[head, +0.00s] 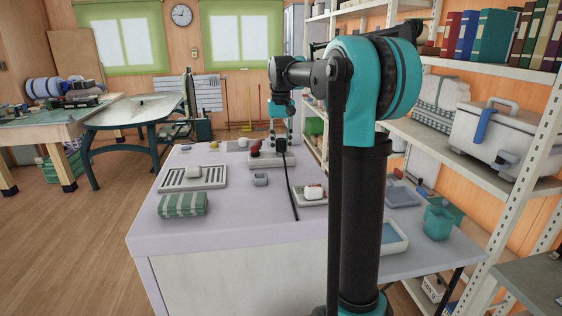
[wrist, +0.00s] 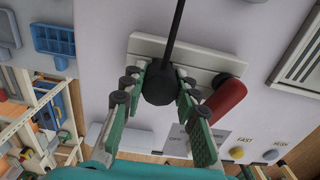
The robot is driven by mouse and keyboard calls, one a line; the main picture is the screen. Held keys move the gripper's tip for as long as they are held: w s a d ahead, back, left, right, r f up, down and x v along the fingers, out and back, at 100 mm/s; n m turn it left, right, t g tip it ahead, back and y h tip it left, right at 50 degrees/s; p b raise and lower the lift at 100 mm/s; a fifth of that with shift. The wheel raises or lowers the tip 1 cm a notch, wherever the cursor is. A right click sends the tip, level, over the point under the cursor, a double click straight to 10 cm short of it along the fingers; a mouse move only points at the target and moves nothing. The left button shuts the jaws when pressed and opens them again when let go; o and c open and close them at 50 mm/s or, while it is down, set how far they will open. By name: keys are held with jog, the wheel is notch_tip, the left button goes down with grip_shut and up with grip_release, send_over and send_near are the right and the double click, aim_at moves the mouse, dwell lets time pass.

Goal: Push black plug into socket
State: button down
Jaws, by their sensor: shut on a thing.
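My gripper (head: 280,136) is over the table, pointing down, shut on the black plug (head: 281,146). In the wrist view the green fingers of my gripper (wrist: 160,80) close on both sides of the dark round plug (wrist: 160,88). A black cord runs from the plug down across the table in the head view. A pale block with a red handle (head: 265,161) lies below the plug; it also shows in the wrist view (wrist: 200,55) behind the fingers. The plug and fingers cover part of the block, so I cannot tell whether the plug touches it or where a socket opening is.
A teal cup (head: 437,223) stands at right. The table's front is clear.

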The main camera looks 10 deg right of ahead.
aim_at(281, 139)
jog(key=shift+f, duration=0.55)
dwell(0.4)
jog(key=c, duration=1.1)
grip_release()
jog(key=shift+o, duration=0.2)
jog(key=shift+r, duration=0.15)
notch_tip(281, 139, up, 12)
jog(key=shift+f, duration=0.1)
